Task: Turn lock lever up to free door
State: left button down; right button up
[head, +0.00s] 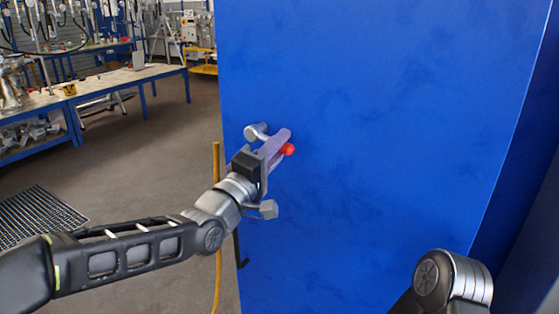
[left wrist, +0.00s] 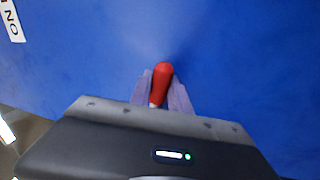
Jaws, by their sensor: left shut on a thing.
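The blue door (head: 370,120) fills the middle and right of the head view. It also fills the background of the left wrist view (left wrist: 240,50). The lock lever's red grip (head: 288,149) shows just past my left gripper's fingers, and a silver round fitting (head: 256,132) stands out from the door beside them. My left gripper (head: 278,145) is shut on the lever. In the left wrist view the red grip (left wrist: 163,71) sits between the two fingers (left wrist: 160,88), with a bit of pale shaft below it. The fingers hide part of the lever. My right gripper is out of view.
A yellow upright pole or hose (head: 216,240) stands left of the door, near my left arm. Workbenches (head: 120,78) and a floor grating (head: 38,218) lie to the left, with open floor between. A white label (left wrist: 12,20) shows at the left wrist view's corner.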

pick_arm(q)
jog(key=shift+r+n+t+y+b, duration=0.2)
jog(key=shift+r+n+b, duration=0.15)
jog(key=shift+n, duration=0.45)
jog(key=shift+r+n+t+y+b, duration=0.1)
jog(key=shift+r+n+y+b, duration=0.2)
jog(key=shift+n, duration=0.5)
jog(key=shift+r, duration=0.1)
jog(key=c, duration=1.2)
grip_release()
jog(key=shift+s+a+f+b, duration=0.25)
jog(key=shift+s+a+b, duration=0.1)
jog(key=shift+s, duration=0.1)
jog(key=b+v, duration=0.1)
jog(key=v, duration=0.5)
jog(key=shift+s+a+b, duration=0.15)
jog(key=shift+s+b, duration=0.15)
